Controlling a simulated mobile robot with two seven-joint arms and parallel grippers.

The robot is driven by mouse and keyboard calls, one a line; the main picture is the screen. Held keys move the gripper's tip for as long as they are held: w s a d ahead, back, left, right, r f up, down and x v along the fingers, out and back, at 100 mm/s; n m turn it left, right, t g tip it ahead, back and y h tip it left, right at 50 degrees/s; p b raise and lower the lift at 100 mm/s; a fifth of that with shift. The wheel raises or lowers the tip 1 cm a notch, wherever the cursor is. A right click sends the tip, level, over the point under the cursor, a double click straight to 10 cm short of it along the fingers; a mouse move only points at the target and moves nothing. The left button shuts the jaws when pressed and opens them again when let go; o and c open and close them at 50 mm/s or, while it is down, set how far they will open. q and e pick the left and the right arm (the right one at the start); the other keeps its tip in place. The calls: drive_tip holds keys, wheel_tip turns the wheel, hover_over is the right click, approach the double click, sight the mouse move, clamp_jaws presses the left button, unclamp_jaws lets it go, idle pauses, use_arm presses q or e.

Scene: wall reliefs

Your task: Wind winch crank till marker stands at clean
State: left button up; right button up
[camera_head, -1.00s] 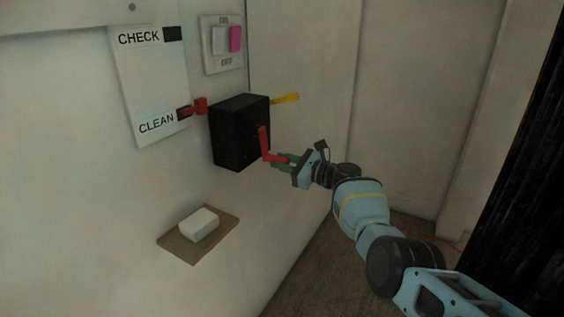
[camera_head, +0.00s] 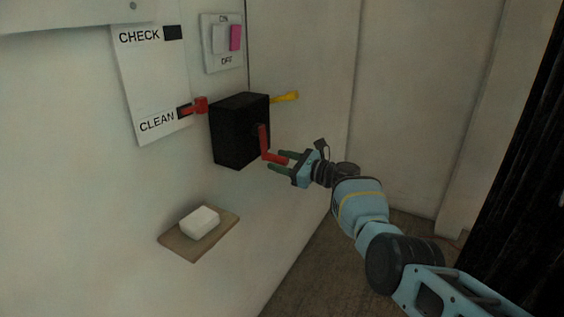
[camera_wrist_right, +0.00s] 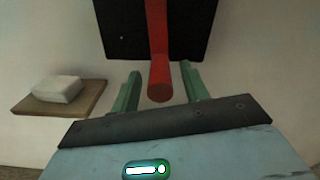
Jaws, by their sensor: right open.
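The black winch box (camera_head: 238,135) is fixed to the wall. Its red crank (camera_head: 264,141) is on the front face, with the arm hanging down and the handle sticking out toward my right gripper (camera_head: 279,161). In the right wrist view the red handle (camera_wrist_right: 160,80) stands between the two green fingers of the right gripper (camera_wrist_right: 160,92), which are open and apart from it. The red marker (camera_head: 199,105) points left at the dark square beside the word CLEAN on the white label plate (camera_head: 152,90). CHECK is at the plate's top. My left gripper is out of view.
A yellow lever (camera_head: 286,97) sticks out at the right of the box. A switch plate (camera_head: 222,42) with a pink rocker is above. A white block (camera_head: 199,222) lies on a small brown shelf (camera_head: 186,247) below, also left in the wrist view.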

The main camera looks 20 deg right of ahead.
drive_tip(key=shift+s+d+r+p, duration=0.2)
drive_tip(key=shift+s+d+p, duration=0.1)
drive_tip(key=shift+s, duration=0.05)
drive_tip(key=p+v, duration=0.2)
drive_tip(key=v, duration=0.4)
use_arm(q)
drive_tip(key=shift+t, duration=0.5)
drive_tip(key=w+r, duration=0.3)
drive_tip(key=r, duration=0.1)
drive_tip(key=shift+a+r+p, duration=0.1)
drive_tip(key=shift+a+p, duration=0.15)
drive_tip(key=shift+p, duration=0.05)
use_arm(e)
drive_tip(key=shift+s+d+f, duration=0.15)
drive_tip(key=shift+s+d, duration=0.1)
drive_tip(key=shift+s, duration=0.15)
